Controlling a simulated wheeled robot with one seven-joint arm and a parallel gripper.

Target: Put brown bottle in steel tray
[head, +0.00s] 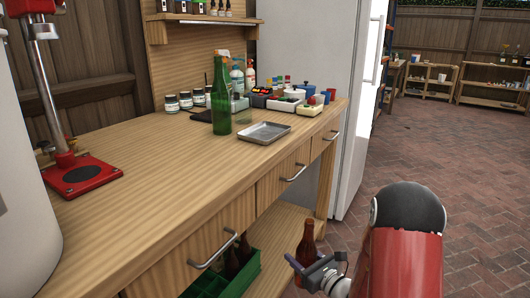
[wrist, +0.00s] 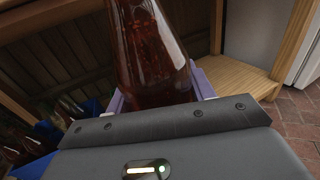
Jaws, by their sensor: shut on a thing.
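A brown bottle (head: 306,243) stands upright in my gripper (head: 308,268), which is shut on its lower body. The bottle also fills the upper middle of the wrist view (wrist: 148,50), where its top is cut off. My gripper holds it in front of the workbench, lower than the worktop and beside the lower shelf. The steel tray (head: 264,133) is a shallow, empty metal tray on the worktop, right of the green bottle. My gripper is well below and in front of the tray.
A tall green bottle (head: 221,95) stands just left of the tray. Jars, spray bottles and small boxes crowd the worktop's back. Drawer handles (head: 294,173) stick out from the bench front. A green crate (head: 222,280) with brown bottles is on the lower shelf. The worktop's left-middle is clear.

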